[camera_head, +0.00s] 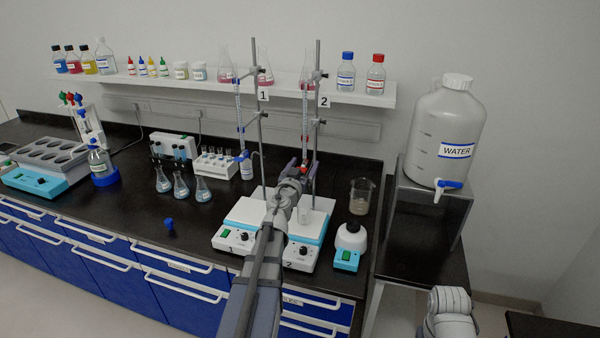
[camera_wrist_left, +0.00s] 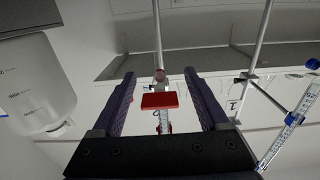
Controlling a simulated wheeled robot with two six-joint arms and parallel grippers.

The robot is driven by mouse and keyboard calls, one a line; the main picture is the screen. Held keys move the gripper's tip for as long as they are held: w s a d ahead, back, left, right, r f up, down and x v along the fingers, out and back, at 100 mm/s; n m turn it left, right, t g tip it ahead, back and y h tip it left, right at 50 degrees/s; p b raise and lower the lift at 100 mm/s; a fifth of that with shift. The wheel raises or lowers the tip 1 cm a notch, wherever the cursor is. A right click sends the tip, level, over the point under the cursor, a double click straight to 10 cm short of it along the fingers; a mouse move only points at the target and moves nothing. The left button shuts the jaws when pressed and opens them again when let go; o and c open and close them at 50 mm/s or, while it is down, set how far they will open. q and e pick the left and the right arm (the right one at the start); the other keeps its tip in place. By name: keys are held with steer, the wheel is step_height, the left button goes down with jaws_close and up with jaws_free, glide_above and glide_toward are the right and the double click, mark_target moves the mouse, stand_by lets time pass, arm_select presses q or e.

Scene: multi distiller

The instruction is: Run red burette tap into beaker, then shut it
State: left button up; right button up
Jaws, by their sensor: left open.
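The red burette tap (camera_wrist_left: 160,100) sits between the two dark fingers of my left gripper (camera_wrist_left: 160,82) in the left wrist view. The fingers are open, with a gap on each side of the tap. In the head view my left gripper (camera_head: 303,168) is at the lower end of burette 2 (camera_head: 306,115), and a little red of the tap shows there. A glass beaker (camera_head: 361,194) with greyish contents stands to the right. My right gripper is out of view.
Burette 1 (camera_head: 239,120) with a blue tap (camera_head: 241,156) stands left on its own stand. Metal rods (camera_head: 315,100) rise close to my gripper. A water tank (camera_head: 446,130) stands at right. Several flasks (camera_head: 181,186) are at left; the front bench is mostly clear.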

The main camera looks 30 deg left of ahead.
arm_select(q)
steer(key=shift+w+a, duration=0.15)
steer(key=shift+w, duration=0.55)
steer(key=shift+c, duration=0.4)
jaws_close()
